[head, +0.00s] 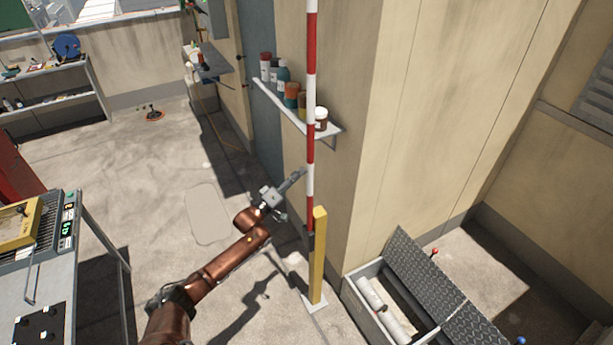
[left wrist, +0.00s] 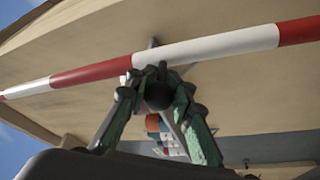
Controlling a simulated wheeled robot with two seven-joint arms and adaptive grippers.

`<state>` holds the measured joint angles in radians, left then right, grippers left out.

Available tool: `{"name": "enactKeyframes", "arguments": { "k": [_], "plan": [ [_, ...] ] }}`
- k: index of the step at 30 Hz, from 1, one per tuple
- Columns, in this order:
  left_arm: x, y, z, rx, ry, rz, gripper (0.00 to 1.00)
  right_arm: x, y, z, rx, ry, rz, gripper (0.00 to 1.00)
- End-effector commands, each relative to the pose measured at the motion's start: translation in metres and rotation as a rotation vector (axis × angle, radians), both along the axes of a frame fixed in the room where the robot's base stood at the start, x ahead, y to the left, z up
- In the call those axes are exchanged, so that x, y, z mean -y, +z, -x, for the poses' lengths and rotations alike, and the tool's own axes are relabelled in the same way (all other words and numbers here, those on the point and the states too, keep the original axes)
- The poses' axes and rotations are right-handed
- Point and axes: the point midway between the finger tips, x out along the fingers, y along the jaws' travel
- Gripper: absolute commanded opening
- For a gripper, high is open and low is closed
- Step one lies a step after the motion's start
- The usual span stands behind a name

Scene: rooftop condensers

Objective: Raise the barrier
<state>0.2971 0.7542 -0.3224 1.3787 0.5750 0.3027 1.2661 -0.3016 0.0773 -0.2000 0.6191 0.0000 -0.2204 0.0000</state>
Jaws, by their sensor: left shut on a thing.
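The barrier is a red-and-white striped pole (head: 311,100) that stands upright in the head view beside a yellow post (head: 319,260). Its top runs out of the frame, and its lower end meets a dark bracket (head: 309,243) by the post. My left gripper (head: 296,178) reaches the pole from the left at a white band and is shut on it. In the left wrist view the pole (left wrist: 230,42) crosses the picture, with the gripper's fingers (left wrist: 155,80) closed at its white band. The exact grip is partly hidden by the fingers. My right gripper is not in view.
A wall shelf (head: 300,115) with several jars and bottles is just behind the pole. An open floor box (head: 385,315) with a tread-plate lid (head: 435,280) lies right of the post. A table (head: 45,300) stands at left. The concrete floor between is mostly clear.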

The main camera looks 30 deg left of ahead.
Motion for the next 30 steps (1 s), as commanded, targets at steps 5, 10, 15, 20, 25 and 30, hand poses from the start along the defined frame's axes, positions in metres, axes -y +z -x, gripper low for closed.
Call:
{"name": "enactKeyframes", "arguments": {
  "k": [5, 10, 15, 20, 25, 30],
  "plan": [
    [-0.0068, 0.0057, -0.0012, 0.004, 0.008, 0.005, 0.00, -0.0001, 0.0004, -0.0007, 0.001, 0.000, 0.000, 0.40],
    [-0.0077, 0.0067, -0.0017, 0.005, 0.009, 0.003, 0.00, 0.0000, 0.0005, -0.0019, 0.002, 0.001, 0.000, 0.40],
    [-0.0075, 0.0060, -0.0014, 0.005, 0.009, 0.003, 0.27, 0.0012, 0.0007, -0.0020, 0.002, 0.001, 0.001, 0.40],
    [-0.0055, 0.0040, -0.0014, 0.002, 0.006, 0.003, 0.38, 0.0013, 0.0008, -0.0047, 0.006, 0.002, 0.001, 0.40],
    [-0.0036, 0.0030, -0.0018, 0.001, 0.004, 0.002, 0.39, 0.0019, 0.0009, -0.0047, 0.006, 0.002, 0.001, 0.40],
    [-0.0041, 0.0014, 0.0010, 0.001, 0.004, 0.002, 0.39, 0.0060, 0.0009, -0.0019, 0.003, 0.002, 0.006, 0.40]
  ]
}}
